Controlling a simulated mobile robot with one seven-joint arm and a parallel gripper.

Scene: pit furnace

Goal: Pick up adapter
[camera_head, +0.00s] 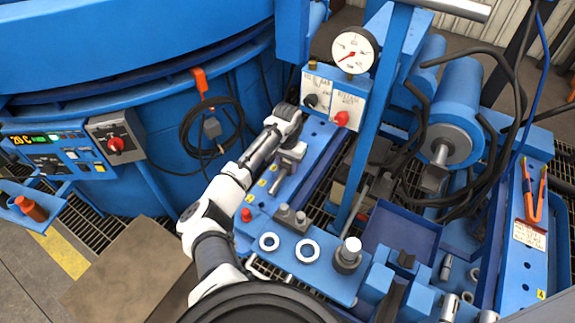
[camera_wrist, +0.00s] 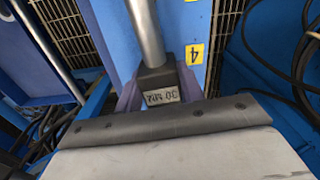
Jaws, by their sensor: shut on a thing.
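The adapter (camera_wrist: 158,80) shows in the wrist view as a dark block with a small lettered label and a grey metal rod rising from it. My gripper (camera_wrist: 158,94) is shut on the dark block, with one purplish finger at each side. In the head view my gripper (camera_head: 290,152) is over the blue bench plate, beside the gauge box. A grey cylindrical piece (camera_head: 279,179) extends below it there. The wrist housing hides part of the block's near side. I cannot tell whether the adapter touches the plate.
The blue bench plate (camera_head: 318,282) holds two light rings (camera_head: 308,250) and a metal knob piece (camera_head: 347,256). A control box (camera_head: 335,96) with a gauge (camera_head: 355,50) stands behind my gripper. A blue post (camera_head: 372,125) rises to its right. An empty blue tray (camera_head: 400,232) lies farther right.

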